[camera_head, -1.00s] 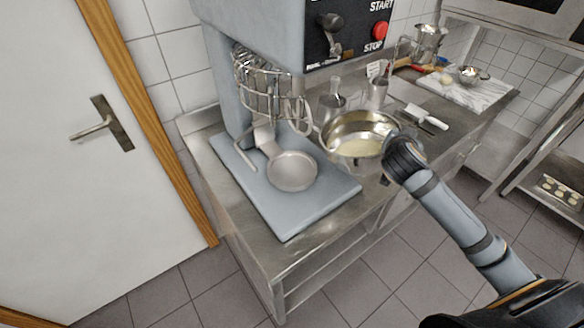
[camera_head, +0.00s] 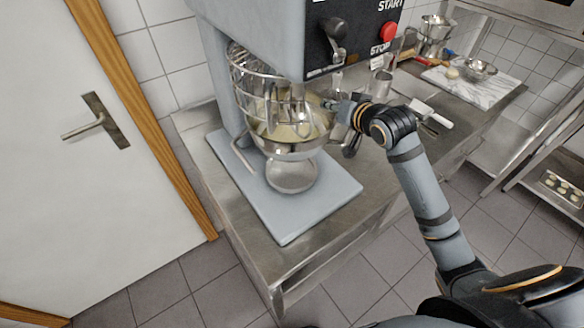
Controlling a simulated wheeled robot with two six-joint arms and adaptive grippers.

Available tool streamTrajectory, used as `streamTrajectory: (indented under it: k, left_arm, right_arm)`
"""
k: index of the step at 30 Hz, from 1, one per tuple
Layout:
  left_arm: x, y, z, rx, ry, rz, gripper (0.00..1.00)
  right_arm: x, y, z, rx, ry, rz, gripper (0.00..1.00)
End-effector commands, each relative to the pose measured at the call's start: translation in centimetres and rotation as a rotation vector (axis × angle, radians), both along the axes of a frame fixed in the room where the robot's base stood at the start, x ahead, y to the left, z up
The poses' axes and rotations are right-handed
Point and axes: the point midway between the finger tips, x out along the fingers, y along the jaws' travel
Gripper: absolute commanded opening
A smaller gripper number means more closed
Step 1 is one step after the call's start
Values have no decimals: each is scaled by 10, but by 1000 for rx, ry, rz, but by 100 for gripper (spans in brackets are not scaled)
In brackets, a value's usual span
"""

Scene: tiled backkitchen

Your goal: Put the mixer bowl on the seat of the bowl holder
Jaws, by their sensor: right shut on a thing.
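The steel mixer bowl (camera_head: 290,150), with pale yellow content, hangs under the mixer head, partly behind the wire guard (camera_head: 262,90). My right gripper (camera_head: 334,107) is shut on its right rim. The bowl holder's round grey seat (camera_head: 291,178) shows below the bowl, above the mixer's blue-grey base plate (camera_head: 320,205). The bowl overlaps the back of the seat in the picture; I cannot tell whether they touch. My left gripper is not in view.
The mixer head (camera_head: 260,35) stands close above the bowl. On the steel counter to the right are a metal cup (camera_head: 381,83), a white-handled scraper (camera_head: 430,115) and a marble board (camera_head: 480,85). The base plate's front is clear.

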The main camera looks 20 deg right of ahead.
Motion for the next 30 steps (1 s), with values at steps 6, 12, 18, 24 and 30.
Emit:
streamTrajectory:
  k: [6, 12, 18, 24, 30]
  left_arm:
    - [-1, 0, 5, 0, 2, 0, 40]
    - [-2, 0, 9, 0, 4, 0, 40]
    - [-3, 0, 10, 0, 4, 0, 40]
    - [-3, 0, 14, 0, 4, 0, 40]
    - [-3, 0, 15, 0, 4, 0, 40]
  right_arm:
    - [-1, 1, -21, 8, -1, 0, 0]
    - [0, 1, -52, 6, -6, -1, 0]
    - [0, 1, -60, 6, -9, 0, 0]
    - [0, 1, -84, 7, -5, -2, 0]
    - [0, 1, -97, 4, -8, -1, 0]
